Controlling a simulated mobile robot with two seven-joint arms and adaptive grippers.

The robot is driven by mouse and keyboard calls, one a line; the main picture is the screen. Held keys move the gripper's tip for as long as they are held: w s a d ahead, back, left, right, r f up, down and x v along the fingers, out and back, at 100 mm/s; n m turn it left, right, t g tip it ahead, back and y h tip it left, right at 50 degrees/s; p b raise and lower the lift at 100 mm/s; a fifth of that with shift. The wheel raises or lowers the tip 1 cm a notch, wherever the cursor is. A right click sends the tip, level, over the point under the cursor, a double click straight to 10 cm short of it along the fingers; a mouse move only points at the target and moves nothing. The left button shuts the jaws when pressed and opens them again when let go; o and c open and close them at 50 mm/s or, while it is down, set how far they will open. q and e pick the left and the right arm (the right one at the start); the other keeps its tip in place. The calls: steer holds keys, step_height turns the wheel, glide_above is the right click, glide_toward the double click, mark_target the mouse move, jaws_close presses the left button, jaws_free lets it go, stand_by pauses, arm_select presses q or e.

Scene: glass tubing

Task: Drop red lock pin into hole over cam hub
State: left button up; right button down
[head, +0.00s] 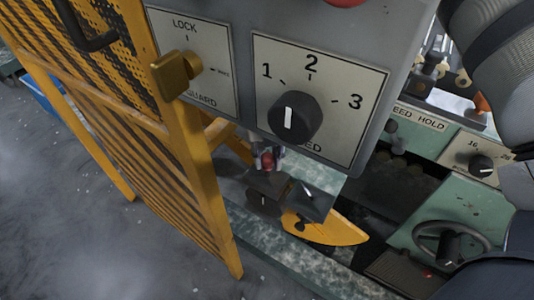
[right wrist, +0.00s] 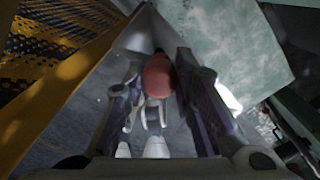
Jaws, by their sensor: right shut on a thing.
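The red lock pin (right wrist: 157,76) shows its rounded red head between the two fingers of my right gripper (right wrist: 163,85) in the right wrist view. The gripper is shut on it. In the head view the red pin (head: 267,160) is a small spot just below the control panel, and the panel hides most of my right gripper (head: 278,155). A yellow cam plate (head: 338,232) lies below and to the right of the pin, with a dark round spot near its left end. I cannot tell whether this is the hub or hole. My left gripper is not in view.
The grey control panel (head: 240,110) with a black speed knob (head: 294,117) hangs over the work area. A yellow mesh guard (head: 130,120) stands at the left. A green machine bed with a handwheel (head: 450,245) lies at the right.

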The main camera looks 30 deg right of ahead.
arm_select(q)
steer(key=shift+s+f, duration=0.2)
arm_select(e)
steer(key=shift+s+f, duration=0.1)
steer(key=shift+f, duration=0.55)
steer(key=shift+d+f+b, duration=0.15)
steer(key=shift+f+b, duration=0.15)
steer(key=shift+f, duration=0.25)
steer(key=shift+r+p, duration=0.35)
steer(key=shift+r, duration=0.7)
steer(key=shift+a+r+p, duration=0.25)
steer(key=shift+r+p, duration=0.05)
steer(key=shift+r, duration=0.9)
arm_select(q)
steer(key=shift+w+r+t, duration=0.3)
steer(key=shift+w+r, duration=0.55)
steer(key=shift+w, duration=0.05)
arm_select(e)
steer(key=shift+r, duration=0.65)
steer(key=shift+f, duration=0.15)
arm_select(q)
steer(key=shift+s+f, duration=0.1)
arm_select(e)
steer(key=shift+f, duration=0.35)
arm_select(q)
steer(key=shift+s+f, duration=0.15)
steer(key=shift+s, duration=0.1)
arm_select(e)
steer(key=shift+d+f, duration=0.15)
steer(key=shift+f, duration=0.5)
